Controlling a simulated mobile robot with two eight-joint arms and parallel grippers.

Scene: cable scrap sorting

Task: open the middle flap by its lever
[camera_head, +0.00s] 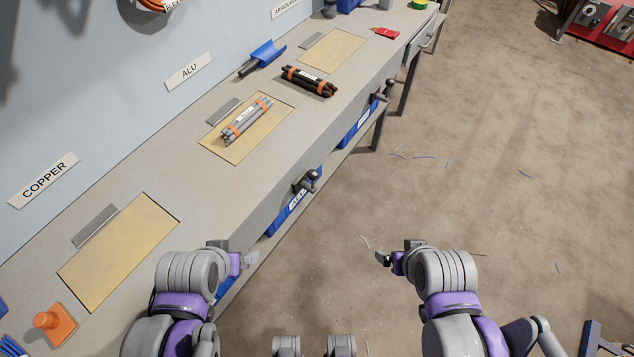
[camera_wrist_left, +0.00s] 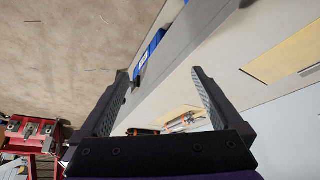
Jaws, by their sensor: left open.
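The middle flap (camera_head: 217,143) is a tan panel in the bench top by the ALU label, lying flat. A bundle of grey cables (camera_head: 246,120) with orange bands lies on it. Its lever (camera_head: 307,181), a dark knobbed handle, sticks out of the bench front above a blue bin. My left gripper (camera_head: 250,260) is open and empty beside the bench front, on the near side of the lever and apart from it. In the left wrist view its two fingers (camera_wrist_left: 158,90) are spread. My right gripper (camera_head: 383,258) is over the floor; its jaws are too small to judge.
The near flap (camera_head: 118,250) and far flap (camera_head: 330,50) also lie flat. A black cable bundle (camera_head: 309,81) and a blue scoop (camera_head: 263,54) lie on the bench. Another lever (camera_head: 388,88) projects further along the front. The floor to the right is mostly clear.

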